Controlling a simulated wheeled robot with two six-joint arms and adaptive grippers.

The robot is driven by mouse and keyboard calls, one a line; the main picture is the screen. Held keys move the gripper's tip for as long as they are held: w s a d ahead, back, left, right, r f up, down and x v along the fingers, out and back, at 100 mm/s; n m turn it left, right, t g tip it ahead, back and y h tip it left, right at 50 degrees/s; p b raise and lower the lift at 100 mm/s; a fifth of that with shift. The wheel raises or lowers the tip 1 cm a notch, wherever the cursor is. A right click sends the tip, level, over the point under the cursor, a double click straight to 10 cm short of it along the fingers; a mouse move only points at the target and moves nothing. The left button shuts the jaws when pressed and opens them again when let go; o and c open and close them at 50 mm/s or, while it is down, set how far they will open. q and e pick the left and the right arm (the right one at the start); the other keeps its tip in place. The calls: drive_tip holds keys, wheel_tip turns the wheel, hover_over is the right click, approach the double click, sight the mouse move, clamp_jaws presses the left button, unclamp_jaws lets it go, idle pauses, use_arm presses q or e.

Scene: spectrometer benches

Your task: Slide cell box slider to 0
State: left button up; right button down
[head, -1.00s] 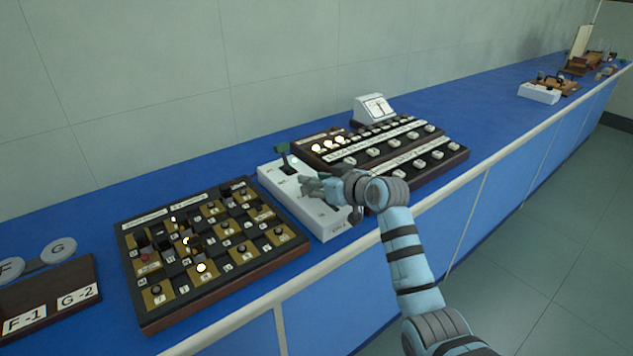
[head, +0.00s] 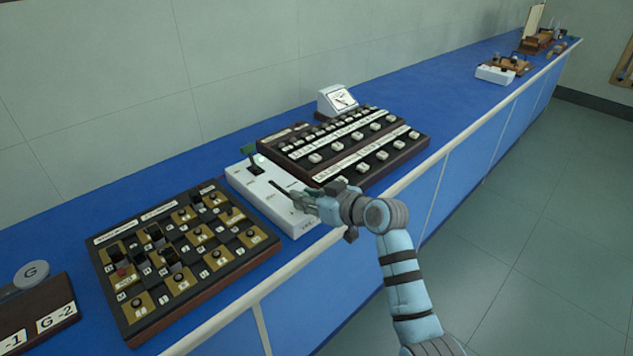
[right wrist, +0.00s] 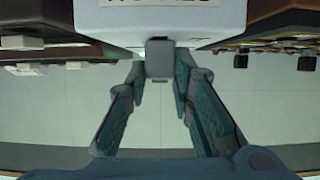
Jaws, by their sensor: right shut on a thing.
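The white cell box (head: 257,192) stands on the blue bench between two dark panels. My right gripper (head: 303,199) is over the front right part of the box. In the right wrist view, the fingers (right wrist: 160,80) are shut on a small grey block, the slider knob (right wrist: 159,57), in front of the white box face (right wrist: 180,22). The scale marks are too small to read, and my gripper hides part of the slot. My left gripper is out of view.
A dark panel with knobs (head: 130,330) is close on the left, and a stepped switch panel (head: 340,180) is close on the right. A white meter (head: 337,100) stands behind. The bench's pale front edge (head: 235,310) runs below, with open floor beyond.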

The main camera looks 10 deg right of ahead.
drive_tip(key=shift+f, duration=0.1)
drive_tip(key=c, duration=1.5)
unclamp_jaws()
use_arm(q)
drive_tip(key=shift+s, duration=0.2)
use_arm(e)
drive_tip(key=shift+o, duration=0.5)
drive_tip(key=shift+s, duration=0.1)
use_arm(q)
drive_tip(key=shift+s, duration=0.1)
use_arm(e)
drive_tip(key=shift+d, duration=0.1)
drive_tip(key=v, duration=1.2)
